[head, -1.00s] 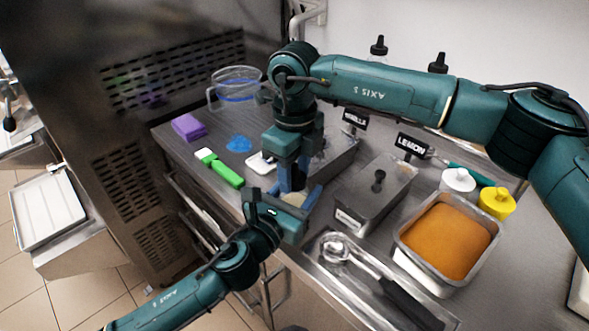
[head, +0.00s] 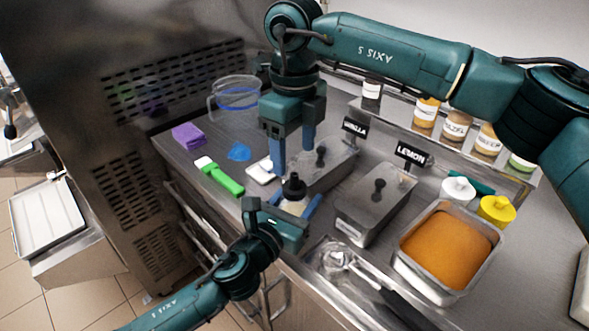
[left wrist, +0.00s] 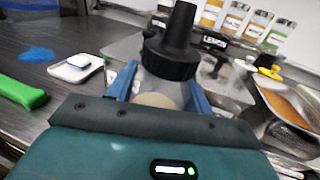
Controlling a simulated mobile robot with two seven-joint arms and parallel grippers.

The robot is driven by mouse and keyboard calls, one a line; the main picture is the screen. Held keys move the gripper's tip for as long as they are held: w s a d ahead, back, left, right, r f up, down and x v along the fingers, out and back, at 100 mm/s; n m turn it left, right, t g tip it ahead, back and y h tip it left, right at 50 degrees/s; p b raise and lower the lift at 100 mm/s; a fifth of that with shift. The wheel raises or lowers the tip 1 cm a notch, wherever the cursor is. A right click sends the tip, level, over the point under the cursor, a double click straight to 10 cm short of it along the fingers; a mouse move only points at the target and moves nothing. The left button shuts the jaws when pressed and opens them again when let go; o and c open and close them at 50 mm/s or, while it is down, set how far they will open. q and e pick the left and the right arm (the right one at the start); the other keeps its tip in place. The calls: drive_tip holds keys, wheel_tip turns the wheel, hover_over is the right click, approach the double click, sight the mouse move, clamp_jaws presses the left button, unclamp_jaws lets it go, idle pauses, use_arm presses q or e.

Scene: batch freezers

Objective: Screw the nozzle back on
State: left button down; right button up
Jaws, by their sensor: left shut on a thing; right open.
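A clear squeeze bottle (head: 292,207) with pale contents stands upright near the counter's front edge. Its black nozzle (head: 294,187) sits on top of the neck; the left wrist view shows the nozzle (left wrist: 172,58) with its ribbed collar over the bottle (left wrist: 160,86). I cannot tell how tight the nozzle is. My left gripper (head: 297,207) is shut on the bottle, with blue fingers on both sides below the collar. My right gripper (head: 293,153) is open and empty above the nozzle, pointing down, apart from it.
Behind the bottle are lidded steel tubs (head: 372,205) and a LEMON sign (head: 411,153). An orange-filled pan (head: 447,245) is at right. A green-handled brush (head: 220,178), white scale-like pad (head: 260,171) and purple cloth (head: 188,135) lie left. Jars (head: 456,128) line the back shelf.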

drive_tip(key=shift+r, duration=2.4)
use_arm(q)
drive_tip(key=c, duration=0.5)
unclamp_jaws()
use_arm(e)
drive_tip(key=shift+f+b, duration=0.8)
use_arm(q)
drive_tip(key=shift+v, duration=6.6)
drive_tip(key=shift+a, duration=0.1)
